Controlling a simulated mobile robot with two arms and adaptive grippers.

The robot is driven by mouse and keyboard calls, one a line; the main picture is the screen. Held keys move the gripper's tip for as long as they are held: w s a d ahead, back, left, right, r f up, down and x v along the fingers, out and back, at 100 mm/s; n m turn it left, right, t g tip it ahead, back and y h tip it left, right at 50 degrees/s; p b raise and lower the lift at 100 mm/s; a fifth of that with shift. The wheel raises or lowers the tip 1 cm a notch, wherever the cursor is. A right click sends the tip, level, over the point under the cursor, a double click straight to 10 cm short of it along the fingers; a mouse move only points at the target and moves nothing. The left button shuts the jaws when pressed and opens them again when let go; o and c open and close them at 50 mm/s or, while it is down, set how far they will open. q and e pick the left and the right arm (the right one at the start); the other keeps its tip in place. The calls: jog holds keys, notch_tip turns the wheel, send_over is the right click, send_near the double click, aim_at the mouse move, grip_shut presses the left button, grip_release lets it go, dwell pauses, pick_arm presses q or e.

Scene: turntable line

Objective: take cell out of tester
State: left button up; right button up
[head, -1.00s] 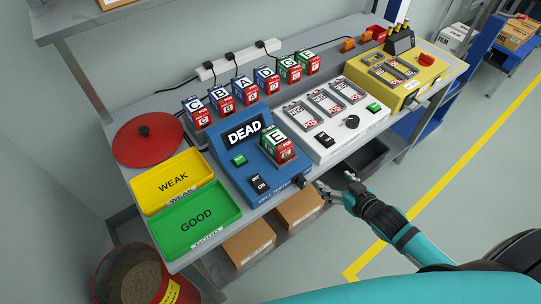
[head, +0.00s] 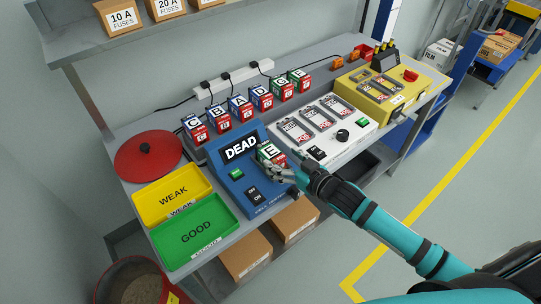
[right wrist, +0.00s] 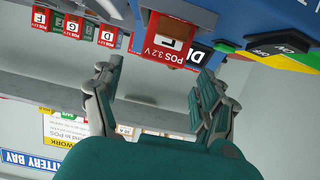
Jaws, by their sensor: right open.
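The tester's display (head: 240,149) reads DEAD. My right gripper (head: 284,170) is at the front of cell E and partly covers it in the head view. In the right wrist view, which is upside down, my right gripper (right wrist: 156,75) is open, its fingers spread to either side of cell E (right wrist: 170,42), with nothing between them. I cannot tell whether a finger touches the cell. My left gripper is not in view.
A yellow WEAK tray (head: 172,194) and a green GOOD tray (head: 196,232) lie left of the tester. A row of several cells (head: 241,107) stands behind. A white charger (head: 325,128) is to the right.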

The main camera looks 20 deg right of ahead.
aim_at(270, 151)
jog(key=shift+f+p+x, duration=0.15)
jog(key=shift+p+x, duration=0.2)
jog(key=shift+x, duration=1.4)
jog(key=shift+f+p+x, duration=0.2)
jog(key=shift+p+x, duration=0.15)
jog(key=shift+x, duration=1.45)
jog(key=shift+s, duration=0.15)
jog(key=shift+d, duration=0.1)
jog(key=shift+c, duration=1)
grip_shut()
jog(key=shift+r, duration=0.2)
